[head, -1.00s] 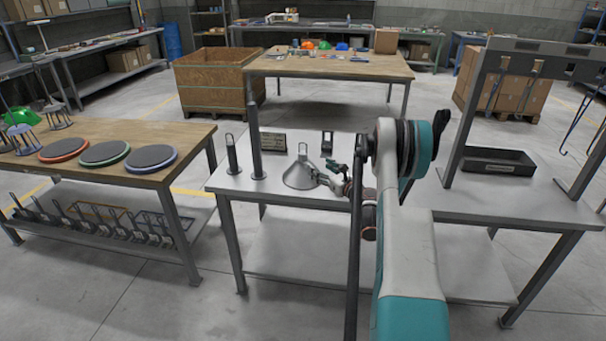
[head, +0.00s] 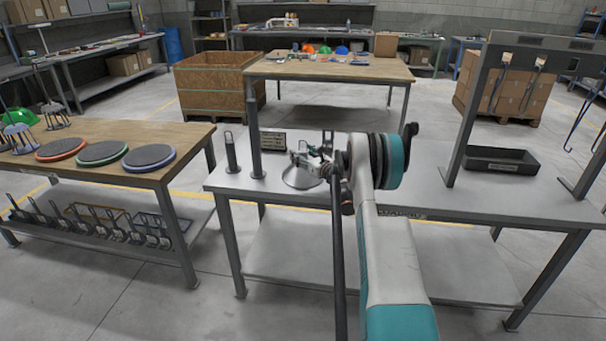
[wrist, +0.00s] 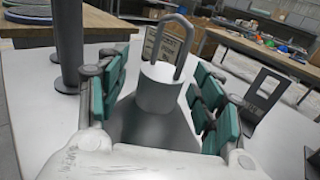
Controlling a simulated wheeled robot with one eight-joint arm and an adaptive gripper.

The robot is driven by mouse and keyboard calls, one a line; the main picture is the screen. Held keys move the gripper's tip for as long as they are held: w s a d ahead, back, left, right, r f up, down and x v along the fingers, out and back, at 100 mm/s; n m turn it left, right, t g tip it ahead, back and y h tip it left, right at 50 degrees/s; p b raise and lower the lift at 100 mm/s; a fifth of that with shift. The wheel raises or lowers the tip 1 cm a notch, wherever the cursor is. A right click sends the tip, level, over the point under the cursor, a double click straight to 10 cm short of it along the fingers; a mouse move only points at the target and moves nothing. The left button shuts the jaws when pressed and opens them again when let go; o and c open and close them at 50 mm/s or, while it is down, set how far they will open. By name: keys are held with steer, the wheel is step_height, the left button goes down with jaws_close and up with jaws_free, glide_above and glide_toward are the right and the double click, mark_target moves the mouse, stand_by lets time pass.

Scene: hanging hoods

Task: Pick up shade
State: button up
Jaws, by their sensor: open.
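The shade (head: 300,179) is a grey cone standing upright on the metal table (head: 265,200). In the wrist view the shade (wrist: 157,98) shows a cylindrical neck with an upright metal loop on top. My gripper (head: 308,160) is at the shade's upper part in the head view. In the wrist view my gripper (wrist: 160,80) is open, with one green-padded finger on each side of the neck. A gap shows between the fingers and the neck. My gripper body hides the lower near part of the cone.
A dark post (head: 253,140) and a shorter looped post (head: 230,155) stand left of the shade. A small sign (head: 272,142) is behind it. A dark bracket (wrist: 262,92) stands to the right. A black tray (head: 500,160) lies under the hanging frame.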

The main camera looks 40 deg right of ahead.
steer(key=shift+r, duration=0.1)
jaws_close()
steer(key=shift+a, duration=0.1)
stand_by(0.3)
